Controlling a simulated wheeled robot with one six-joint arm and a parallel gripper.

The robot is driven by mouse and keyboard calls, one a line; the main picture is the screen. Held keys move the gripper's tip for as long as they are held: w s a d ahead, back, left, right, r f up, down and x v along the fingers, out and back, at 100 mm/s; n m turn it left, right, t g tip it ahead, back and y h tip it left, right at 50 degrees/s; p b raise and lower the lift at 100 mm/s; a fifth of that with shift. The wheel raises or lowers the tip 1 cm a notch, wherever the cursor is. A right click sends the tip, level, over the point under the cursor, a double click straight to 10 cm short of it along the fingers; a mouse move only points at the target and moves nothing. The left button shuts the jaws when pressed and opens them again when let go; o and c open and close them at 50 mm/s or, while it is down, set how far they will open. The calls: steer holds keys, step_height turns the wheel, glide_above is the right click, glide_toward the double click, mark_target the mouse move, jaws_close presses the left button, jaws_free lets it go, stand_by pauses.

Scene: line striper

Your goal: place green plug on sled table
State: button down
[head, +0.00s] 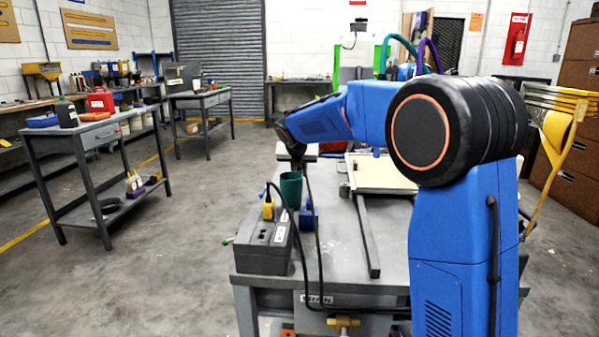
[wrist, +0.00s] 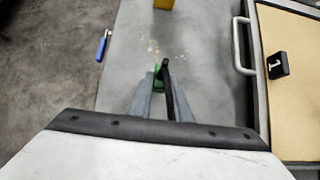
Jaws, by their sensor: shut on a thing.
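My gripper (wrist: 160,85) is shut on the green plug (wrist: 159,71), with only a small part of the plug showing between the fingertips in the wrist view. The grey bench top lies beneath them. A tan board in a pale frame with a metal handle, which looks like the sled table (wrist: 295,120), lies to the right of the gripper. It also shows in the head view (head: 385,174), partly behind my arm. In the head view my gripper (head: 298,160) is small and dark above the bench, and the plug cannot be made out there.
A dark green cup (head: 290,188), a blue item (head: 308,217) and a grey socket box (head: 265,246) with a yellow plug (head: 268,210) stand on the bench's near left. Black cables hang over its front. A small black block marked 1 (wrist: 278,65) sits on the tan board.

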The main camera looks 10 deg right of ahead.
steer(key=shift+f, duration=0.1)
steer(key=c, duration=1.7)
jaws_free()
steer(key=shift+o, duration=0.2)
steer(key=shift+s+a+r, duration=0.1)
steer(key=shift+s+r, duration=0.1)
steer(key=shift+r, duration=0.15)
steer(key=v, duration=1.1)
steer(key=shift+s+r, duration=0.15)
